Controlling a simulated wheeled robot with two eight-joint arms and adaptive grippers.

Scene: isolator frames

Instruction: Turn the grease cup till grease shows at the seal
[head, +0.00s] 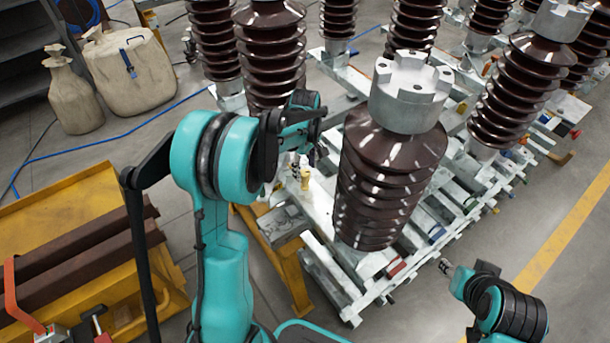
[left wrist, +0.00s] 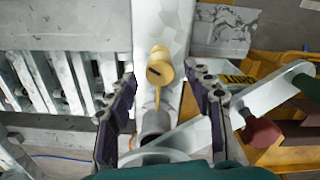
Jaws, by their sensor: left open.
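The grease cup (left wrist: 160,68) is a brass-yellow round cap with a dark slot, on a pale metal beam in the left wrist view. A thin yellow strip runs from it towards a grey metal cylinder (left wrist: 155,122); I cannot tell whether that strip is grease. In the head view the cup is a small yellow piece (head: 304,179) by the frame's near end. My left gripper (left wrist: 160,84) is open, its two fingers apart on either side of the cup, with visible gaps. My right gripper (head: 447,267) is low at right, away from the cup; its jaws are unclear. I cannot make out the seal.
Tall brown ribbed insulators (head: 385,175) stand on pale metal frames, one close right of my left gripper. A yellow trolley (head: 80,215) with brown beams is at left. Beige containers (head: 130,75) and a blue hose (head: 110,140) lie on the floor.

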